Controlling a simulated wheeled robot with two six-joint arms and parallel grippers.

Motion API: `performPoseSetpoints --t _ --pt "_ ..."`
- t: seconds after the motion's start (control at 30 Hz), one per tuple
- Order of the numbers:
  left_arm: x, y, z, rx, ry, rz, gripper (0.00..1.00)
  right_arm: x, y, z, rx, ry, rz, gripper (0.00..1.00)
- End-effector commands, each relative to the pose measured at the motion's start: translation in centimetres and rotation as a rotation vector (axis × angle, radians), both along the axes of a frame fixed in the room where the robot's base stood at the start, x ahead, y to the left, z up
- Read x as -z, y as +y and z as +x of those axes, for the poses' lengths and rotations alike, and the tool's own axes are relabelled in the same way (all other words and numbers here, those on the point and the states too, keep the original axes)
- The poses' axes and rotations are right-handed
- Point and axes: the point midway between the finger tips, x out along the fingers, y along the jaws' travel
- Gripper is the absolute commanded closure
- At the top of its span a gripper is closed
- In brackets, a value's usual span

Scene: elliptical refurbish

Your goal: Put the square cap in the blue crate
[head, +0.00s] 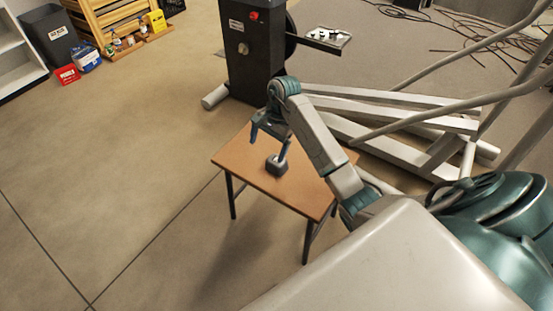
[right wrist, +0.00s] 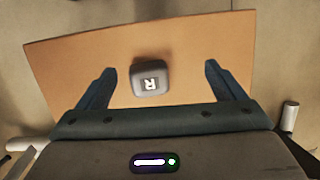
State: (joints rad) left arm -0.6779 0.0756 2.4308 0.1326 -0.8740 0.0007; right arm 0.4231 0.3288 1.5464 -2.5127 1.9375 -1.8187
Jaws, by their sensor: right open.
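The square cap (head: 277,167) is a small dark grey block with rounded corners on the small brown table. In the right wrist view the cap (right wrist: 150,72) shows a white mark like a letter R on its top. My right gripper (head: 268,146) is open above the table, close to the cap. In the right wrist view the cap lies between the two spread fingers of the right gripper (right wrist: 159,70), with room on both sides. A small blue container (head: 86,56) stands on the floor at the far upper left; its contents are unclear. My left gripper is not in view.
The brown table (head: 236,157) has thin dark legs. A black machine (head: 255,50) stands behind it, and grey metal bars (head: 400,115) lie to its right. A red box (head: 67,74), a grey bin (head: 50,35) and wooden shelving (head: 100,15) are upper left. Floor between is clear.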

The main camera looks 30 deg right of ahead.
Motion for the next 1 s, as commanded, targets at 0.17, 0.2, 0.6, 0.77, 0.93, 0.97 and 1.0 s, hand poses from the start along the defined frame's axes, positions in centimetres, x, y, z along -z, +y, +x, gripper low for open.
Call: performPoseSetpoints --t 0.17,0.2,0.6,0.77,0.93,0.97,1.0 --pt "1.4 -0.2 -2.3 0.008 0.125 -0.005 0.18 -0.7 -4.0 0.4 -0.04 0.049 -0.147 0.11" --pt "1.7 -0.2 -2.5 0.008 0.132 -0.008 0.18 -0.6 -4.3 0.4 -0.043 0.055 -0.161 0.11" --pt "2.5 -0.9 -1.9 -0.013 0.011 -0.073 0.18 4.2 -4.0 0.2 -0.046 0.06 -0.17 0.11" --pt "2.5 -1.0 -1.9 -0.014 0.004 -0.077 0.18 5.2 -3.9 0.1 -0.046 0.06 -0.171 0.11" --pt "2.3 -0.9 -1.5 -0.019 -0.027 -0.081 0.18 7.8 -3.4 0.1 -0.046 0.06 -0.169 0.11" --pt "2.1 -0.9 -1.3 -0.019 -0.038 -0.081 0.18 8.2 -3.3 0.1 -0.046 0.06 -0.169 0.11" --pt "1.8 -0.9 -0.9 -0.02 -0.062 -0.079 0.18 8.8 -3.3 0.1 -0.046 0.06 -0.169 0.11"
